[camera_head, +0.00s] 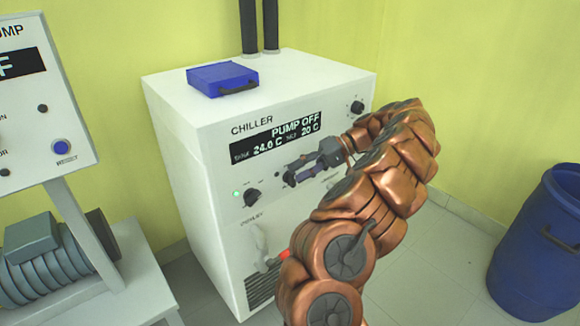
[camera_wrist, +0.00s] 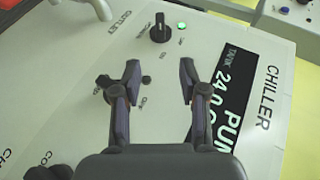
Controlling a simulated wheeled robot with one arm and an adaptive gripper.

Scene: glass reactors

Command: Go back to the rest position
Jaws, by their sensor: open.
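My copper-coloured arm reaches across the front of the white chiller (camera_head: 190,155). My gripper (camera_head: 295,172) is in front of the chiller's control panel, just below its display (camera_head: 275,138). In the wrist view my gripper (camera_wrist: 158,78) is open, with nothing between its two dark fingers. The display reads PUMP OFF, 24.0 C and 20 C. A black knob (camera_wrist: 160,30) with a lit green lamp (camera_wrist: 182,25) beside it shows beyond the fingertips. The same knob (camera_head: 252,197) is left of my gripper in the head view. I cannot tell whether the fingers touch the panel.
A blue case (camera_head: 222,78) lies on top of the chiller. A panel on a post (camera_head: 40,100) and a grey motor-like unit (camera_head: 50,262) on a white bench (camera_head: 140,275) stand at left. A blue bin (camera_head: 540,245) stands at right. Some floor is clear between chiller and bin.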

